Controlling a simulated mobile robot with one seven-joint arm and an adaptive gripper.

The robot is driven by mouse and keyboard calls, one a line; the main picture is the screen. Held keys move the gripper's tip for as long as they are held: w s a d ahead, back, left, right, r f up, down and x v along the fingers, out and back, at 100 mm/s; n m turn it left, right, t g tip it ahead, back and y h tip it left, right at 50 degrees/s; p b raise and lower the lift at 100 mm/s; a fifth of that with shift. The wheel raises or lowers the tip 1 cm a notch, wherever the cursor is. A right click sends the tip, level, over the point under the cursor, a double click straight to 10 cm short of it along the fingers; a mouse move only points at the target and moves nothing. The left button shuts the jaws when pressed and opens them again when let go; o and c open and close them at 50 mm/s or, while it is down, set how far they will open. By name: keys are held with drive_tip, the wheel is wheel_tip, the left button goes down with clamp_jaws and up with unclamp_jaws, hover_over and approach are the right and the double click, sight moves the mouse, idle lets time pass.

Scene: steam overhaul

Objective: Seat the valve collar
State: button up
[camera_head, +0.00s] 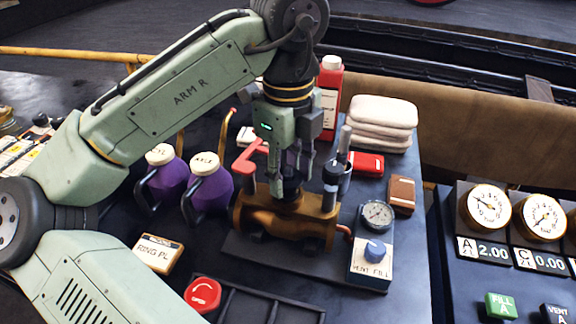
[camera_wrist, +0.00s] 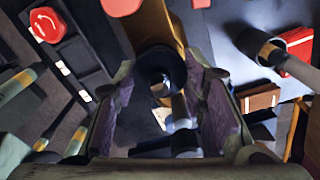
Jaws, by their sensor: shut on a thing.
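My gripper (camera_head: 291,172) points down over the middle of the brass valve body (camera_head: 262,215). Its purple-padded fingers (camera_wrist: 162,78) are shut on a dark round collar (camera_wrist: 178,62). In the wrist view the collar shows a ring-shaped face, and a pale metal stem shows through and below it. In the head view a dark piece at the fingertips (camera_head: 291,190) meets the top of the brass body. I cannot tell whether it touches the body or sits just above it. The fingers partly hide it.
A red lever (camera_head: 249,158) stands left of the gripper and a dark-collared post (camera_head: 332,172) close on its right. Purple cans (camera_head: 209,186) stand left. The gauge box (camera_head: 367,262) stands front right, a black slotted tray (camera_head: 262,306) in front, and folded cloths (camera_head: 383,112) behind.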

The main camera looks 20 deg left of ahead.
drive_tip(key=o, duration=1.4)
drive_tip(key=shift+o, duration=0.4)
drive_tip(key=shift+o, duration=1.2)
drive_tip(key=shift+r, duration=0.1)
drive_tip(key=shift+r, duration=5.35)
